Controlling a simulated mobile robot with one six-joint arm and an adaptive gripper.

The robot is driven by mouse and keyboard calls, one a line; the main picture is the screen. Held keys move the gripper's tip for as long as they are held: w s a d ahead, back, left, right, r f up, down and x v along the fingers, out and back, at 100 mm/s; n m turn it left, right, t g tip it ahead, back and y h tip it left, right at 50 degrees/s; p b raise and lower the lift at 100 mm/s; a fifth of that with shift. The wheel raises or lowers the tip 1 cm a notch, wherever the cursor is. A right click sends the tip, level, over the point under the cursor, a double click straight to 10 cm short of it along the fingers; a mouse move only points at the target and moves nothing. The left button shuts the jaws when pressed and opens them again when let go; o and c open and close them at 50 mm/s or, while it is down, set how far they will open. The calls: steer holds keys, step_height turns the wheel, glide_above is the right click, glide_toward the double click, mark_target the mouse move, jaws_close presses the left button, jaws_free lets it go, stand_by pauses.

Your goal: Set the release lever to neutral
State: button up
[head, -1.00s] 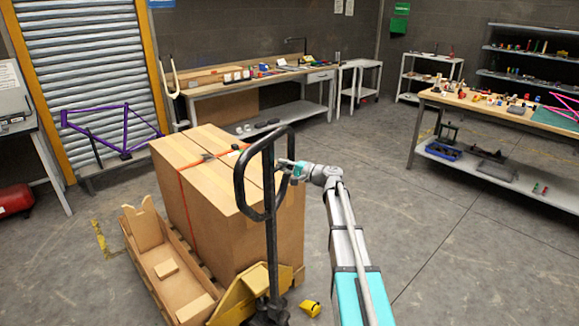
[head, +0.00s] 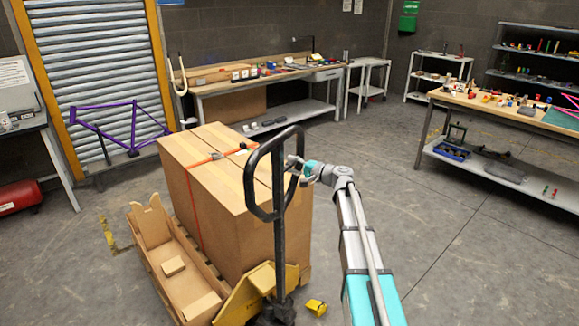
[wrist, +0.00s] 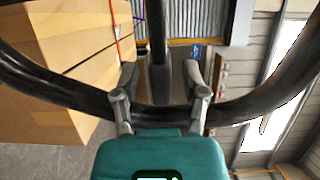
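The pallet jack's black loop handle (head: 251,180) stands upright in front of the strapped carton. In the wrist view the loop's dark bar (wrist: 55,88) curves across the picture at my fingers. A dark upright piece (wrist: 161,82), which looks like the release lever, stands between my fingertips with a gap on each side. In the head view the lever is too small and dark to make out. My gripper (head: 295,167) is at the right side of the loop. In the wrist view my gripper (wrist: 160,78) has its fingers apart, holding nothing.
The large carton (head: 225,190) with an orange strap stands just behind the handle. An open cardboard tray (head: 172,266) lies to its left. A yellow object (head: 316,307) is on the floor near the jack. The floor to the right is clear up to the workbench (head: 480,165).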

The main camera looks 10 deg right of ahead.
steer(key=shift+d, duration=0.1)
stand_by(0.3)
steer(key=shift+s+d, duration=0.15)
steer(key=shift+s, duration=0.05)
steer(key=v, duration=1.1)
steer(key=shift+s, duration=0.2)
